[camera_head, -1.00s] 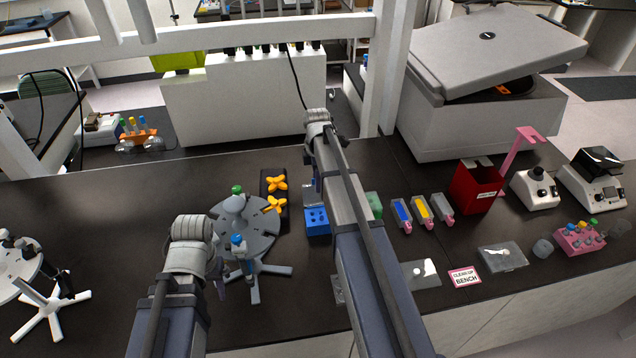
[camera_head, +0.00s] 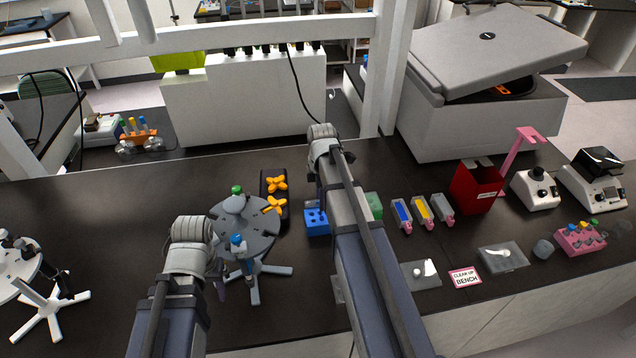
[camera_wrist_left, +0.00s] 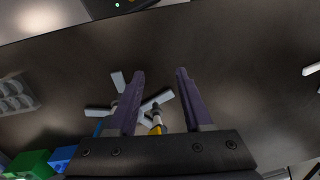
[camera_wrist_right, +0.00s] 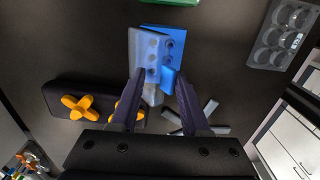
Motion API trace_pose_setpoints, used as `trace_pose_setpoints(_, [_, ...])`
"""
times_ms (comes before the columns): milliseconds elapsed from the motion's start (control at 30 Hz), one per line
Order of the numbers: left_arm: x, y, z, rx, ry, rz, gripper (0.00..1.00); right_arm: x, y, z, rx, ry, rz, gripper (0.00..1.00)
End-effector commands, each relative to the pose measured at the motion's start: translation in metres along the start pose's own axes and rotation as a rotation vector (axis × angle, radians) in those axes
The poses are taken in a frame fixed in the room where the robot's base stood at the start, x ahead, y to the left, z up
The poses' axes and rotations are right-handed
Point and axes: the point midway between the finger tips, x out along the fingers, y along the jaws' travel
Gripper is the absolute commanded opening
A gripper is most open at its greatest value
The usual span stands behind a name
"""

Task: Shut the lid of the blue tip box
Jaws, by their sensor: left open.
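The blue tip box (camera_head: 317,229) stands on the bench beside my right forearm, its holed top partly showing. In the right wrist view the box (camera_wrist_right: 176,45) has a pale, see-through lid panel (camera_wrist_right: 146,48) over its left part. The panel looks raised, but its exact angle is unclear. My right gripper (camera_wrist_right: 160,77) is open just short of the box, with a blue part of it between the fingertips; contact is unclear. In the head view this gripper is mostly hidden by its arm. My left gripper (camera_wrist_left: 160,73) is open and empty above the bench, away from the box.
A grey rotor stand (camera_head: 258,240) with a blue-capped tube is between the arms. A black rack with orange pieces (camera_head: 276,184) is left of the box. A green box (camera_head: 374,204) and several coloured bins (camera_head: 422,210) are to the right.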

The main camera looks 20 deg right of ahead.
Motion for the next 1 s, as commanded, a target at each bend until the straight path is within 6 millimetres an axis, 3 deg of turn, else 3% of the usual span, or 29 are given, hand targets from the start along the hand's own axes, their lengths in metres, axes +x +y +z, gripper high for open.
trace_pose_setpoints(267, [-0.003, 0.000, 0.000, 0.000, 0.000, 0.000, 0.50, -0.003, -0.001, 0.000, 0.000, 0.000, -0.001, 0.38])
trace_pose_setpoints(800, [-0.048, -0.005, 0.003, 0.000, 0.000, 0.000, 0.50, -0.049, -0.018, 0.000, 0.000, 0.000, 0.000, 0.38])
trace_pose_setpoints(1000, [-0.050, -0.005, 0.003, 0.000, 0.000, 0.000, 0.50, -0.051, -0.020, 0.000, 0.000, 0.000, 0.000, 0.38])
